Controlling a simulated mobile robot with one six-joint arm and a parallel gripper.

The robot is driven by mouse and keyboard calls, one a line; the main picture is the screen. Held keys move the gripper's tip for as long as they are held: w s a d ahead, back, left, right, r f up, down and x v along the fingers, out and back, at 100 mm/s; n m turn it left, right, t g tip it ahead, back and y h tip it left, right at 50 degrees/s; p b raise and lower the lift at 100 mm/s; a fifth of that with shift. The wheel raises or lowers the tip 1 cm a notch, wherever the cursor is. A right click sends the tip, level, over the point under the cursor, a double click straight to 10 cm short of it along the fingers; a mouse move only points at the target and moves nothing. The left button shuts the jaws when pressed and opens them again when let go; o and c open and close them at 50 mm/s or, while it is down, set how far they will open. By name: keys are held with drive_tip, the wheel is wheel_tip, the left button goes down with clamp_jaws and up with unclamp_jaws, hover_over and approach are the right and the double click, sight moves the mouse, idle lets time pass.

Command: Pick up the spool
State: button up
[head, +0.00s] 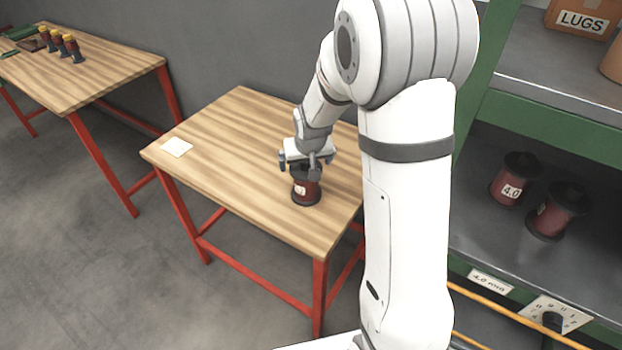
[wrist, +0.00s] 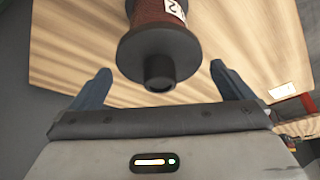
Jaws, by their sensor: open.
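The spool (head: 306,188) stands upright on the wooden table, dark red with black flanges and a white label. In the wrist view the spool (wrist: 158,50) shows its black end and hub close ahead, between the lines of the two fingers. My gripper (head: 308,165) is just above and behind the spool's top in the head view, pointing down at a tilt. In the wrist view my gripper (wrist: 160,85) has its fingers spread wide with nothing held between them. Whether a finger touches the spool cannot be told.
The wooden table (head: 225,130) is otherwise clear except for a white card (head: 176,147). A green shelf (head: 470,190) at right holds two more spools (head: 508,190) and a box marked LUGS (head: 582,20). Another table (head: 90,75) at left carries several small yellow-topped parts (head: 70,45).

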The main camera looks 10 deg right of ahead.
drive_tip(key=shift+f, duration=0.15)
drive_tip(key=shift+c, duration=0.6)
drive_tip(key=c, duration=1.5)
